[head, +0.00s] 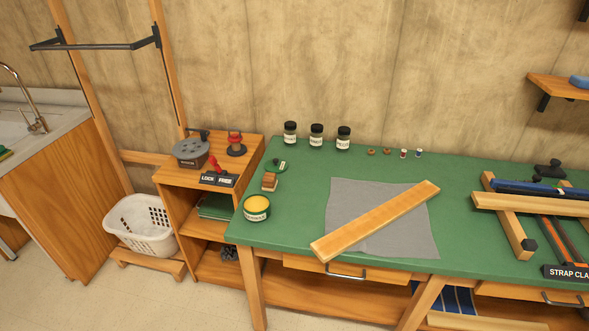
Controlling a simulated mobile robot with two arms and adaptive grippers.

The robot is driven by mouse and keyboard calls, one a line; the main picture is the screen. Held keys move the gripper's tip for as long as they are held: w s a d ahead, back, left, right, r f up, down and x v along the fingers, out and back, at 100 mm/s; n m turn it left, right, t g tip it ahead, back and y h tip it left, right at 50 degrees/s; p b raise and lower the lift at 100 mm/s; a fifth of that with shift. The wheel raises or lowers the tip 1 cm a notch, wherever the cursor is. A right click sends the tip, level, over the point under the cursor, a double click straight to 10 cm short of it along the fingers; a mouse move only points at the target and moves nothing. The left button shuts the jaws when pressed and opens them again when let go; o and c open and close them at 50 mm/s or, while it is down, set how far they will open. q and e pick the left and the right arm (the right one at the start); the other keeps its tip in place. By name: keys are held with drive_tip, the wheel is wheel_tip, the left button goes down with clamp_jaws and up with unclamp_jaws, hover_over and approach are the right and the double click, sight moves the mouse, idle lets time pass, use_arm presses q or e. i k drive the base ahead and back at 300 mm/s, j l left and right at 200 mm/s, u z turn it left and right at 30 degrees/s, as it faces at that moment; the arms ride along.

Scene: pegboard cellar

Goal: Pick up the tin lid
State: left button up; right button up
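A round tin (256,209) with a yellow top and a pale label stands on the left end of the green workbench, near its front edge. I cannot tell whether the yellow top is the tin lid or the tin's contents. No separate lid can be made out clearly. Neither of my grippers is in view.
A wooden frame with clamps (510,213) is at the right. A shelf unit (238,154) and white basket (141,225) stand left.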

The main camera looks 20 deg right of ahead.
sight(277, 166)
drive_tip(key=i+j+z, duration=0.55)
drive_tip(key=j+z, duration=0.25)
drive_tip(key=l, duration=0.1)
